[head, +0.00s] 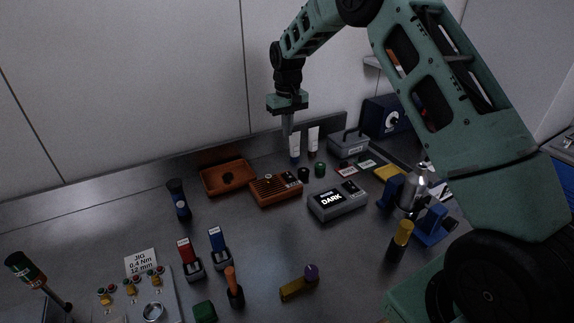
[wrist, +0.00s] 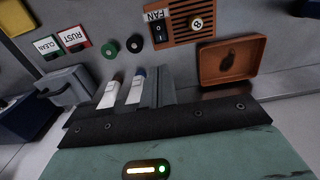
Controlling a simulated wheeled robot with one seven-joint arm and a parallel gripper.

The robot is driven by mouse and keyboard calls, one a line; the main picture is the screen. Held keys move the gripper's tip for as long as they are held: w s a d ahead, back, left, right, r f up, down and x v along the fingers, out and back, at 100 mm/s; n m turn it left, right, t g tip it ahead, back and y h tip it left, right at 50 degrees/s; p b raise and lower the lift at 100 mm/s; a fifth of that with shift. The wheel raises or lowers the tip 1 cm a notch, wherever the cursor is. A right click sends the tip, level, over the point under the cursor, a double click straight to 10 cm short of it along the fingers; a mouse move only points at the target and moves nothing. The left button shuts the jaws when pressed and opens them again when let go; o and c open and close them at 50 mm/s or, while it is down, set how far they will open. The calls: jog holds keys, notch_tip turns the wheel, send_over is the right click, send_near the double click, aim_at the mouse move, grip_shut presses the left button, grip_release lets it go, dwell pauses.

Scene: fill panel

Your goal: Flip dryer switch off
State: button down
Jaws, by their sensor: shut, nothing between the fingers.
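No label reading dryer shows. An orange vented box (head: 276,190) stands on the bench near the back wall. In the wrist view the same box (wrist: 190,18) has a FAN label, a black rocker switch (wrist: 158,28) and a dial marked 8. The rocker's position is too small to tell. My gripper (head: 288,136) points down, shut and empty, above the back of the bench, behind and apart from the box. Its fingers (wrist: 160,88) also show in the wrist view.
White tubes (head: 313,138) stand beside my gripper. An orange tray (head: 228,178) lies left of the box, a grey unit reading DARK (head: 338,201) to its right. A grey lidded case (head: 348,145) stands at the back right.

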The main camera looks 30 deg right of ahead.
jog(key=p, duration=0.6)
send_over(287, 173)
notch_tip(287, 173, down, 12)
jog(key=shift+f, duration=0.9)
jog(key=shift+w+f, duration=0.1)
